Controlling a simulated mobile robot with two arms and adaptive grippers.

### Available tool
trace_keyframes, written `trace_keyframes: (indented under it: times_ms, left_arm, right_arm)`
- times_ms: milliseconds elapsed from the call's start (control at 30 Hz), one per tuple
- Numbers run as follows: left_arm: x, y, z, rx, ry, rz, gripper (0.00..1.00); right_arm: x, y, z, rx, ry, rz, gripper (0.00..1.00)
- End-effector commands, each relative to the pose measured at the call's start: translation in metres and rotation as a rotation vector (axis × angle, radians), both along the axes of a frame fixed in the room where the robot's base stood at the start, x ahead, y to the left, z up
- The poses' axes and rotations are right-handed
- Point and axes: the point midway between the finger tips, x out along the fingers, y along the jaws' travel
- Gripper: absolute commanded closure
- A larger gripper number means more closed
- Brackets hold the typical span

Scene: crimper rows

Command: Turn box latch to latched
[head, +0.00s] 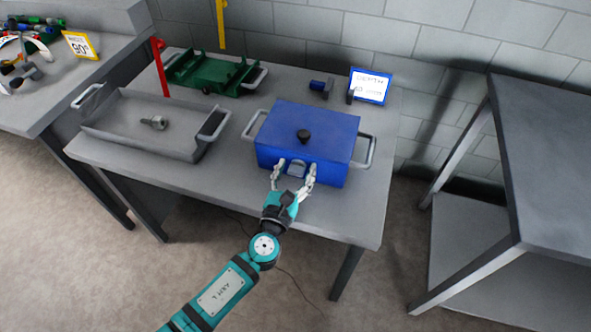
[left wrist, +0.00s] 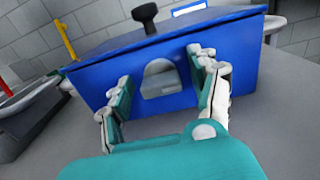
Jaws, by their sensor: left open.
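A blue box (head: 312,133) with a closed lid and a black knob (head: 303,136) on top stands on the grey table. A small grey latch (head: 297,169) sits on its front face; in the left wrist view the latch (left wrist: 161,80) shows as a rounded grey plate. My left gripper (head: 294,172) is at the front of the box with its fingers open around the latch, one on each side. In the left wrist view the left gripper (left wrist: 160,88) holds nothing. I cannot tell whether the fingers touch the box. My right gripper is not in view.
A grey tray (head: 135,140) with a small metal part stands left of the box. A green tray (head: 213,72) stands behind it. A blue-framed sign (head: 370,86) is at the back right. The table's front right corner is clear.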

Motion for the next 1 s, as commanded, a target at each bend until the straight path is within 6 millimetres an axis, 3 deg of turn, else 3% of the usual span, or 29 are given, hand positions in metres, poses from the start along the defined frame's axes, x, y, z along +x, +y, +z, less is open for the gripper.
trace_keyframes:
  times_ms: [233, 633, 1000]
  left_arm:
    - [0.0004, -0.0001, 0.0002, 0.0, 0.0, 0.0, 0.41]
    - [0.0001, 0.0, 0.0002, 0.0, 0.0, 0.0, 0.93]
    - [0.0, 0.0001, -0.0009, -0.061, 0.019, 0.0, 0.95]
  right_arm:
    - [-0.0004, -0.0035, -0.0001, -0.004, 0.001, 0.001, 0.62]
    - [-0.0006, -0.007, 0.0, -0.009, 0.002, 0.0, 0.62]
    - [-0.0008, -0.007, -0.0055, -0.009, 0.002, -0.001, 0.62]
